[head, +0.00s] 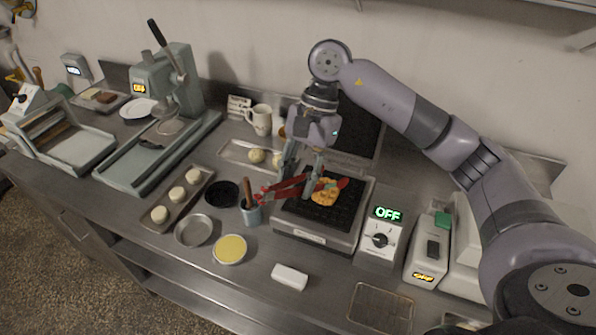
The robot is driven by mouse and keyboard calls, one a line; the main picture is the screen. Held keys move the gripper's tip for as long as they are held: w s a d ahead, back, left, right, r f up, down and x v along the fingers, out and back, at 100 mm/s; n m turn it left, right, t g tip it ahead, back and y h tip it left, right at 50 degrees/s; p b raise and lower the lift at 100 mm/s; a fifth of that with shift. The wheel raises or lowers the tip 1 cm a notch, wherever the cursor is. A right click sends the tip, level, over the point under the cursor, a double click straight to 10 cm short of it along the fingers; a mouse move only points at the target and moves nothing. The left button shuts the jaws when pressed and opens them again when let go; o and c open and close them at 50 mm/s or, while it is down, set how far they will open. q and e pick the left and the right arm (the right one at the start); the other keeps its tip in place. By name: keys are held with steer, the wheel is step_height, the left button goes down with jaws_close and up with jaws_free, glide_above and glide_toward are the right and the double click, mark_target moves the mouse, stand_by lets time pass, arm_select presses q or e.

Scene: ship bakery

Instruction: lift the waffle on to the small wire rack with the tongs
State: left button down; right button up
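The golden waffle (324,194) lies on the dark lower plate of the open waffle iron (312,235). The red tongs (282,191) reach from the left across the plate, with red ends showing on the waffle's right side. My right gripper (299,178) points down over the iron's left part, its fingers closed about the tongs; the exact contact is small and partly hidden. I cannot tell if the tongs grip the waffle. The small wire rack (381,308) lies empty on the counter at the front right. My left gripper is out of view.
A control box (381,240) reading OFF stands right of the iron, between it and the rack. A blue-grey cup (251,213), a yellow-filled dish (230,249) and a white block (290,277) are left and in front. A mug (259,120) stands behind.

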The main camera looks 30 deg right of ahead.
steer(key=shift+f+b, duration=1.85)
steer(key=shift+f, duration=0.85)
steer(key=shift+o, duration=0.3)
jaws_close()
steer(key=shift+r, duration=0.1)
step_height(320, 180, up, 12)
steer(key=p, duration=0.5)
steer(key=shift+p, duration=0.35)
steer(key=shift+c, duration=0.3)
jaws_free()
